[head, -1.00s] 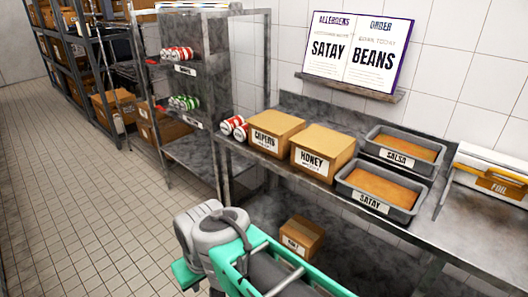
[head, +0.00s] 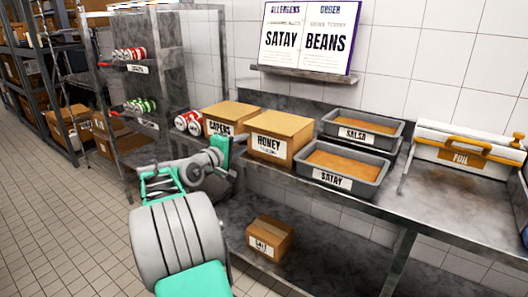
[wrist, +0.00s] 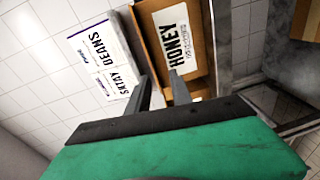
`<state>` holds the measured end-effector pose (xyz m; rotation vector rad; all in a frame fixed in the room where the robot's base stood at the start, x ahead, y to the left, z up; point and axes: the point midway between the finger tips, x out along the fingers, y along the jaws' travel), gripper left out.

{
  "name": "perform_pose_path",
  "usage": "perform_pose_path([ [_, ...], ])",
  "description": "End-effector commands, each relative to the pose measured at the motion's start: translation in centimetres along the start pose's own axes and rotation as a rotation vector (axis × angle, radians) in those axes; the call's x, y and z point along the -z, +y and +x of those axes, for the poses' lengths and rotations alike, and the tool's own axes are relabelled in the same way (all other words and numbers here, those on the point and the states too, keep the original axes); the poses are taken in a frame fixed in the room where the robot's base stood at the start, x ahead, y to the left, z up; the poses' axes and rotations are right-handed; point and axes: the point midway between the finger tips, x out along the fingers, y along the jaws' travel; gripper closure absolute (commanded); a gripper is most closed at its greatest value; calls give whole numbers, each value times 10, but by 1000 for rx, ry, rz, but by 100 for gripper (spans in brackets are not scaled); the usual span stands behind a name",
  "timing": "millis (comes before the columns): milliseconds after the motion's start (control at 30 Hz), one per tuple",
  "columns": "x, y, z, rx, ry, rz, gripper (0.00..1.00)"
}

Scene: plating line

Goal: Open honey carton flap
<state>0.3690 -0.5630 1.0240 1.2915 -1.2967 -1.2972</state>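The honey carton (head: 279,137) stands on the steel counter, a brown box with a white HONEY label on its front. Its lighter top looks closed in the head view. In the wrist view the carton (wrist: 203,62) lies just beyond my fingers, its label turned sideways. My gripper (head: 222,150) is at the counter's front edge, just left of the honey carton and in front of the capers carton. In the wrist view the two fingers of my gripper (wrist: 160,88) are apart with nothing seen between them. I cannot tell whether a finger touches the carton.
The capers carton (head: 231,111) stands close left of the honey carton, with red cans (head: 187,123) beyond it. The satay tray (head: 343,171) is close on the right, with the salsa tray (head: 363,130) behind. The foil box (head: 468,151) is further right. A shelf is below.

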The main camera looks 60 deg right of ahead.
Motion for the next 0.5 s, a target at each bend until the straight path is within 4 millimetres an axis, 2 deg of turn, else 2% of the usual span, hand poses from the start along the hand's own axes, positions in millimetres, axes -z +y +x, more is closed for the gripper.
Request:
perform_pose_path([
  [33,-13,-1,14,-48,-39,-40,74],
  [100,-22,8,23,-86,-69,-75,74],
  [233,-25,14,40,-94,-76,-83,74],
  [500,-27,18,88,-91,-72,-80,74],
])
